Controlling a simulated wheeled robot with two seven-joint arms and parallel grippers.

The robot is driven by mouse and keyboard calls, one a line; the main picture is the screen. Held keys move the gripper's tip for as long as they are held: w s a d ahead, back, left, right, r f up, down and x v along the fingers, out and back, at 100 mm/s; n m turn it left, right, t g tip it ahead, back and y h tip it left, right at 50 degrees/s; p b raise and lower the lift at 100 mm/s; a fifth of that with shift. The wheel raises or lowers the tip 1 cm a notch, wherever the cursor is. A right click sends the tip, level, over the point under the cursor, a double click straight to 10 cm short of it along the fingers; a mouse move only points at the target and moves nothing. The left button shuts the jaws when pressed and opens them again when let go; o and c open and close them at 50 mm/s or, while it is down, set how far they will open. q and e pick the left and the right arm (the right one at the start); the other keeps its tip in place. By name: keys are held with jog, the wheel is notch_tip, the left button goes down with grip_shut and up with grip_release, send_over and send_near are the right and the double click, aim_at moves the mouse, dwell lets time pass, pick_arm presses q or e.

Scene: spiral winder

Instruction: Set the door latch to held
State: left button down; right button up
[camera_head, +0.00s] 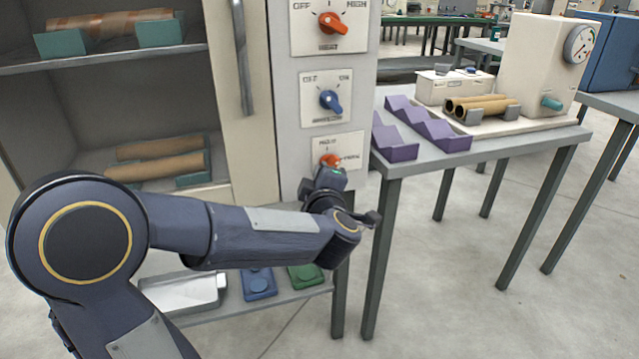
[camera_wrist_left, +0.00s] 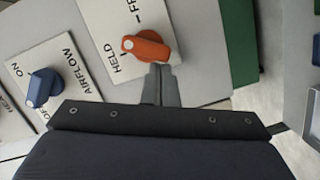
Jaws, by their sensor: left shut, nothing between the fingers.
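The door latch is an orange knob (camera_head: 330,160) on the lowest white plate of the grey panel, with one label above it and one to its right. In the left wrist view the orange knob (camera_wrist_left: 148,47) has a white mark on its left end, on the side of the HELD label; the other label is partly cut off. My left gripper (camera_wrist_left: 162,75) is shut and empty, its fingertips right at the knob's lower edge; contact cannot be told. In the head view my left gripper (camera_head: 328,177) is just below the knob and hides part of it. My right gripper is not in view.
Above the latch are a blue knob (camera_head: 330,100) and a red knob (camera_head: 331,23). The open cabinet (camera_head: 80,100) with rolls on shelves is at left. A table (camera_head: 480,150) with purple racks (camera_head: 430,125) stands close at right.

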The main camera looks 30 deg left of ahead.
pick_arm(q)
jog(key=n+b, duration=0.1)
jog(key=b, duration=0.1)
jog(key=f+n+b, duration=0.1)
jog(key=n+b, duration=0.1)
jog(key=shift+w+t, duration=0.1)
jog(key=shift+t, duration=0.3)
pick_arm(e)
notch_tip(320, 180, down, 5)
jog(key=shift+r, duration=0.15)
